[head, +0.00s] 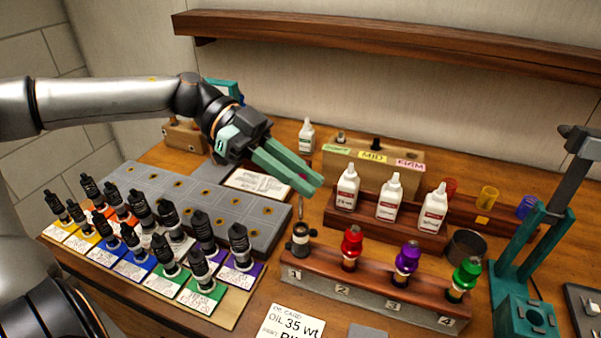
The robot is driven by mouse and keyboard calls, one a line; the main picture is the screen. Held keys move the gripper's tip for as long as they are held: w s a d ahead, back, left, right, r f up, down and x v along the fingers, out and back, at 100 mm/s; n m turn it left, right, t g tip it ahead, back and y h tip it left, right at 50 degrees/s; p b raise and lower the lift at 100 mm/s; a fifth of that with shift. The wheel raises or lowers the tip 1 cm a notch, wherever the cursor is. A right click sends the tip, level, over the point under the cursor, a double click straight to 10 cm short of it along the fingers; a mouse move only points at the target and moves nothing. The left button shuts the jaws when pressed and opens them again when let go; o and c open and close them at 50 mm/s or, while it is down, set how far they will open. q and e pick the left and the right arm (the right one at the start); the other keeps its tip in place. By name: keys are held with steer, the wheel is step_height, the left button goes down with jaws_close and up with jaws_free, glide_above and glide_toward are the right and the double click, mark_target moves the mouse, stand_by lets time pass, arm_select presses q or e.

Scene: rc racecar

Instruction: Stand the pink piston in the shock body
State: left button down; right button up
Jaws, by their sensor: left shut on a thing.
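My left gripper (314,185) reaches in from the left with its long green fingers shut. A small pink spot, which looks like the pink piston (303,176), shows between the fingers and is mostly hidden. A thin rod (300,207) shows below the fingers, upright in the picture above the shock body. The black shock body (299,240) stands open at the top in place 1 of the wooden rack (375,285). I cannot tell whether the rod touches the shock body. My right gripper is not in view.
Red (352,248), purple (407,260) and green (466,278) capped shocks stand in places 2 to 4. White bottles (389,197) stand behind the rack. A teal stand (523,255) is at right.

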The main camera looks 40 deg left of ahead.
mark_target(300, 219)
arm_select(q)
steer(key=shift+f, duration=0.15)
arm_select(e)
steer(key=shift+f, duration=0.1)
arm_select(q)
steer(key=shift+f+b, duration=0.7)
steer(key=shift+f, duration=0.2)
steer(key=shift+f+b, duration=0.45)
steer(key=shift+f, duration=0.2)
steer(key=shift+f+b, duration=0.4)
steer(key=shift+f, duration=0.2)
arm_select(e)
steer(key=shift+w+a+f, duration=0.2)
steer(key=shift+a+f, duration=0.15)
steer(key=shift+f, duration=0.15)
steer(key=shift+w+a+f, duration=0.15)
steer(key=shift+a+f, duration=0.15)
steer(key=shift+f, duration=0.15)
